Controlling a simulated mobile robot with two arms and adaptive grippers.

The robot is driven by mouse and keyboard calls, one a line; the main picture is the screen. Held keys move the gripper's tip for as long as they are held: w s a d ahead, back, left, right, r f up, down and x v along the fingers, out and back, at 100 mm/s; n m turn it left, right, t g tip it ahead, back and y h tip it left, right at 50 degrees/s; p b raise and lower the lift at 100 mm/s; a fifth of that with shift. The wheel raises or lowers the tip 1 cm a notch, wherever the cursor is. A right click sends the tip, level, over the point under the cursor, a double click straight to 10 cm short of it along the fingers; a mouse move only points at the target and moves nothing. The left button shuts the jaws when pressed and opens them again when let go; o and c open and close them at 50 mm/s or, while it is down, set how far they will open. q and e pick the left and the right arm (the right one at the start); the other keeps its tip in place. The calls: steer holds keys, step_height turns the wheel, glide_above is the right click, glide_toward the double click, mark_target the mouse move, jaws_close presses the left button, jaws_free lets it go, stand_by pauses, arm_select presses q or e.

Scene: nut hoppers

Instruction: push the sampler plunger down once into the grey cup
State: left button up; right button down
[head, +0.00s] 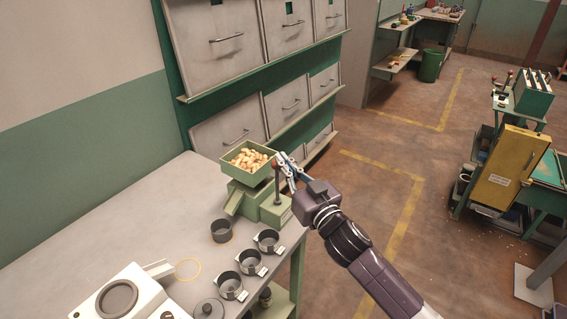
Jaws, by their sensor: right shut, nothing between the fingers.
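The green sampler (240,205) stands on the grey table, with a tray of nuts (249,158) on top and a chute on its left side. Its plunger (277,185) is an upright rod with a dark red knob, on a block at the right side. The grey cup (221,231) stands on the table below the chute, apart from it. My right gripper (283,162) is shut and empty, with its fingertips close beside the plunger knob; I cannot tell whether they touch. My left gripper is not in view.
Three dark cups with handles (250,262) stand in a row near the table's right edge. A white scale (119,298) and a dark lid (208,309) are at the front. A yellow ring (187,269) marks bare table. Hopper cabinets (228,127) rise behind.

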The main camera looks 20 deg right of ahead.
mark_target(278, 170)
steer(key=shift+w+f, duration=0.1)
steer(key=shift+f, duration=0.3)
steer(key=shift+f, duration=0.1)
step_height(278, 170, down, 4)
steer(key=shift+r+b, duration=0.25)
steer(key=shift+b, duration=0.95)
steer(key=shift+f, duration=0.15)
